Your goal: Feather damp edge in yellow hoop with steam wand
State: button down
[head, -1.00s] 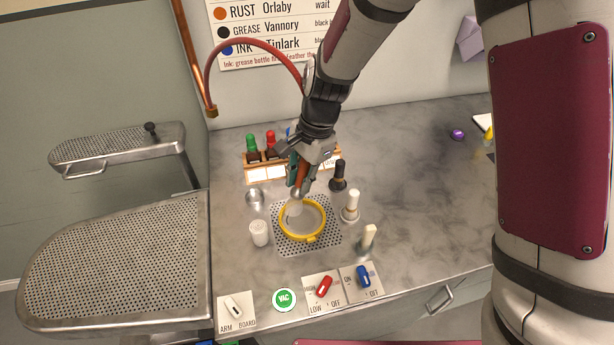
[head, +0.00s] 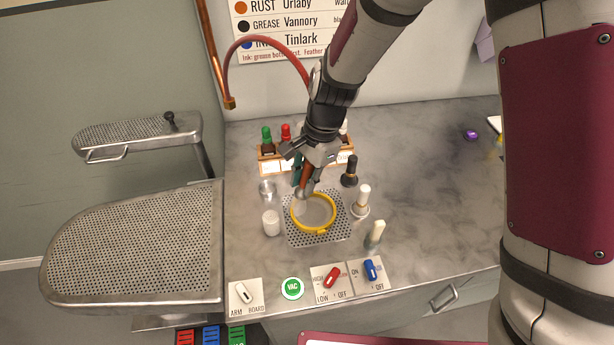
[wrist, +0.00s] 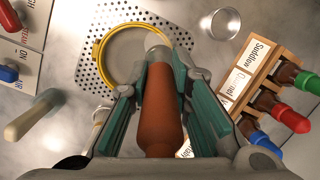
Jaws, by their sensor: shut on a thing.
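The yellow hoop (head: 334,226) lies on the perforated plate (head: 298,236) with pale cloth (head: 318,212) inside it. My gripper (head: 306,186) is shut on the steam wand, whose brown handle (wrist: 161,112) fills the space between the fingers in the wrist view. The wand's pale tip (wrist: 156,41) points at the hoop's near edge in the wrist view, and the yellow hoop (wrist: 97,58) shows beside it. In the head view the wand head is over the hoop's upper left part. I cannot tell whether it touches the cloth. No damp edge is clearly visible.
A wooden rack (wrist: 262,82) of dropper bottles stands behind. Red (head: 332,277) and blue (head: 371,270) switches sit in front.

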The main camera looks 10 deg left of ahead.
jog(key=s+p, duration=0.1)
jog(key=s, duration=0.1)
jog(key=s+d+p, duration=0.1)
jog(key=s, duration=0.1)
jog(key=shift+s+d, duration=0.2)
jog(key=shift+s, duration=0.05)
dwell(0.7)
jog(key=shift+d+p, duration=0.45)
jog(key=shift+d, duration=1.95)
